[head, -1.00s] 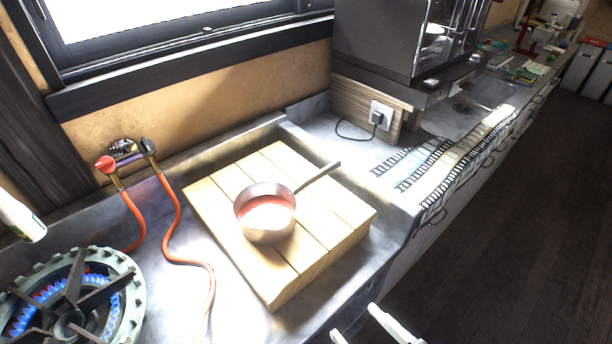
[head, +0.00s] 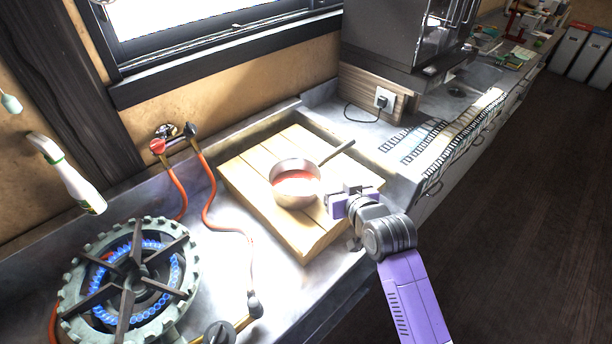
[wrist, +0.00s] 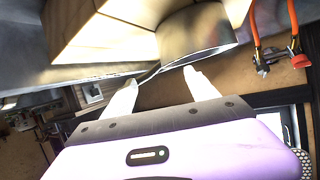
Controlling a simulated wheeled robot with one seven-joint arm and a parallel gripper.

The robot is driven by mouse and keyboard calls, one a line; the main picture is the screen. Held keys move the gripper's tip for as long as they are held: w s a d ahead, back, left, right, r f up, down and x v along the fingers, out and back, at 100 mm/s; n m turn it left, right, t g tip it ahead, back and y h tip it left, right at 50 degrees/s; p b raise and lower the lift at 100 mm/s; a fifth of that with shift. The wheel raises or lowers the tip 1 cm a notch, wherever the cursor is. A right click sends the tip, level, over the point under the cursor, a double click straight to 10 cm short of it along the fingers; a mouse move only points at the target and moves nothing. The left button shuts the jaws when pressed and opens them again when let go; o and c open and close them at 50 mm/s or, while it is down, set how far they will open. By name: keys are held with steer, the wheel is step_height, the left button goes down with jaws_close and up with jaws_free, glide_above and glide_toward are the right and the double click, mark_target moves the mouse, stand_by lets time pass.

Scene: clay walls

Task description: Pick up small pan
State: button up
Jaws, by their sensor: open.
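The small pan (head: 295,184) is a metal saucepan with a reddish inside. It sits upright on a pale wooden board (head: 250,170), its handle (head: 337,151) pointing to the back right. My purple gripper (head: 345,203) is just right of the pan, over the board's right part, apart from the handle in the head view. In the wrist view the two white fingers of my gripper (wrist: 162,92) are open and apart. The pan (wrist: 197,38) shows beyond them, and part of its handle (wrist: 150,74) appears in the gap between them. I cannot tell the depth between fingers and handle.
A gas burner (head: 130,275) with blue flames is lit at the lower left. Orange hoses (head: 210,205) run from taps on the wall. A white spray bottle (head: 75,180) is at the far left. A dark oven-like appliance (head: 390,40) stands at the back right.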

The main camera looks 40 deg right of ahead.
mark_target(317, 169)
steer(key=p+x, duration=0.1)
steer(key=x, duration=0.9)
steer(key=shift+s, duration=0.1)
steer(key=shift+c, duration=0.5)
steer(key=shift+f, duration=0.1)
jaws_close()
steer(key=shift+a+f, duration=0.1)
stand_by(0.5)
